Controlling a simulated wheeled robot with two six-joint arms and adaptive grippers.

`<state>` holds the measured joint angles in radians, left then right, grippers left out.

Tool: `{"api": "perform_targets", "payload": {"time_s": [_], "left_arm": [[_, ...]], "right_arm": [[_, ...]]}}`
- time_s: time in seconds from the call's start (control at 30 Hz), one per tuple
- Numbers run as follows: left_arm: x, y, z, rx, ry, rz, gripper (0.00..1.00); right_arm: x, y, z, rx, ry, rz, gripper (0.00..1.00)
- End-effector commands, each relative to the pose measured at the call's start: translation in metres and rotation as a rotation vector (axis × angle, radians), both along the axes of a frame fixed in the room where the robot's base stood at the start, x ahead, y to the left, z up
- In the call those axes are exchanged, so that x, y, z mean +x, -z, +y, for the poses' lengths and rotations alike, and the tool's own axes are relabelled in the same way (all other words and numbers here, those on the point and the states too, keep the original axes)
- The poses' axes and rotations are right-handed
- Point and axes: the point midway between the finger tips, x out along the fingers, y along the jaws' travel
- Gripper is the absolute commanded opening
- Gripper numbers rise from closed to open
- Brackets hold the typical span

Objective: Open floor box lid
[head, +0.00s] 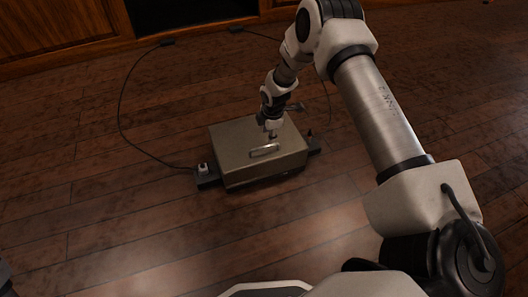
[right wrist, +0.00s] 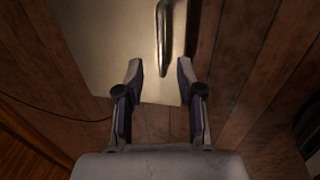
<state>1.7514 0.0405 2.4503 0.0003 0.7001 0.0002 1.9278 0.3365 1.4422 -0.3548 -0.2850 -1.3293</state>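The floor box (head: 232,145) is a grey-beige metal box with a flat, shut lid, standing on the wooden floor in the head view. A silver bar handle (head: 265,151) lies on its lid. The handle also shows in the right wrist view (right wrist: 163,40), ahead of the fingers. My right gripper (head: 271,133) is just above the lid, behind the handle. My left gripper is not in view.
A black plug strip with a white plug (head: 204,170) sits at the box's left side, and a dark connector (head: 313,145) at its right. A thin black cable (head: 121,110) loops over the floor. Wooden cabinets (head: 55,27) stand behind. Floor left and front is clear.

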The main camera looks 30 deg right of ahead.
Motion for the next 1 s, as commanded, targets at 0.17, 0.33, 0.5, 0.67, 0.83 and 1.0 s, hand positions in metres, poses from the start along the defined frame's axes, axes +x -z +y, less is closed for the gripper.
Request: {"api": "perform_targets", "payload": {"time_s": [0.17,0.33,0.5,0.67,0.83,1.0], "left_arm": [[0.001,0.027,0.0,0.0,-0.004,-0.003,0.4],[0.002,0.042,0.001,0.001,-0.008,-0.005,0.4],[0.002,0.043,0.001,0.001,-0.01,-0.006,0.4],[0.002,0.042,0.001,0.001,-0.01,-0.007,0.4],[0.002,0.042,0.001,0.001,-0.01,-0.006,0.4],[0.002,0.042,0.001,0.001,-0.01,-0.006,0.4]], "right_arm": [[0.005,0.04,-0.001,0.0,0.001,0.002,0.37],[0.011,0.064,-0.003,0.0,0.0,0.001,0.37],[0.012,0.068,-0.003,0.001,0.001,0.002,0.37],[0.012,0.067,-0.003,0.001,0.001,0.002,0.34],[0.012,0.067,-0.003,0.001,0.001,0.002,0.0],[0.012,0.067,-0.003,0.001,0.001,0.003,0.0]]}}
